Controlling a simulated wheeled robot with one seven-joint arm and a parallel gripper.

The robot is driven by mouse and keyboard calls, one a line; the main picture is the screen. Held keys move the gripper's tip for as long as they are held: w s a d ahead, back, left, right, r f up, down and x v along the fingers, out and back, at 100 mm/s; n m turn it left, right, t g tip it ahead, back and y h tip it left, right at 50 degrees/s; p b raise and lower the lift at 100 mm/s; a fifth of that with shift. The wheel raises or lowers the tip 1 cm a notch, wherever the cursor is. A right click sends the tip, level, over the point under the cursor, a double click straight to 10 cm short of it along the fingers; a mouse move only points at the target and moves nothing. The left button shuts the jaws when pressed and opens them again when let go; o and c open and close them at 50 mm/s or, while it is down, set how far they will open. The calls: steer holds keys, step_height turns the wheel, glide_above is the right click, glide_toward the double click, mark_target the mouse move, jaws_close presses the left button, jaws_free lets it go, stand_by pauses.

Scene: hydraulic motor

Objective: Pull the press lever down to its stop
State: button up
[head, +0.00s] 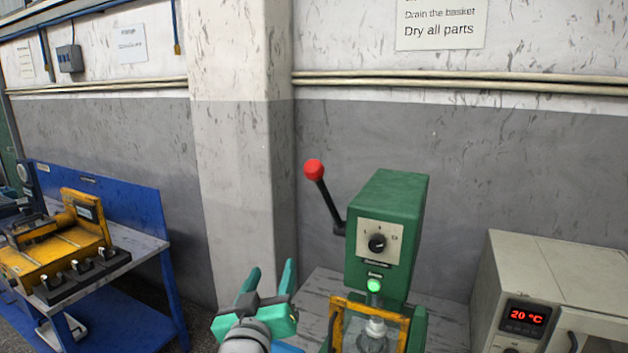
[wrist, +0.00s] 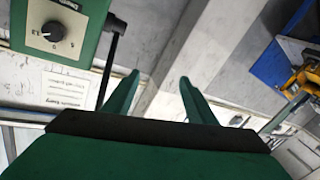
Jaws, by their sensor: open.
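The press (head: 388,235) is a green machine with a dial on its face and a lit green button below. Its lever (head: 327,203) is a black rod with a red knob (head: 314,169). In the head view it slants up and to the left from the press's left side. My gripper (head: 271,275) is open and empty, below and left of the knob, apart from the lever. In the wrist view the open fingers (wrist: 158,78) point at the wall, with the black lever rod (wrist: 108,65) left of them and the press (wrist: 60,30) at upper left. The knob is hidden there.
A yellow guard frame (head: 337,312) stands at the press's front. A grey oven (head: 555,285) with a red "20 °C" display is at right. A blue bench (head: 150,210) with a yellow machine is at left. A wall pillar (head: 240,150) stands behind my gripper.

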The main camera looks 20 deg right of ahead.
step_height(320, 180, up, 10)
steer(key=s+d+m+h, duration=0.1)
steer(key=s+d+m, duration=0.1)
steer(key=m+g+h, duration=0.1)
glide_toward(311, 174)
steer(key=w, duration=0.1)
steer(key=x, duration=1.1)
steer(key=shift+d, duration=0.4)
jaws_close()
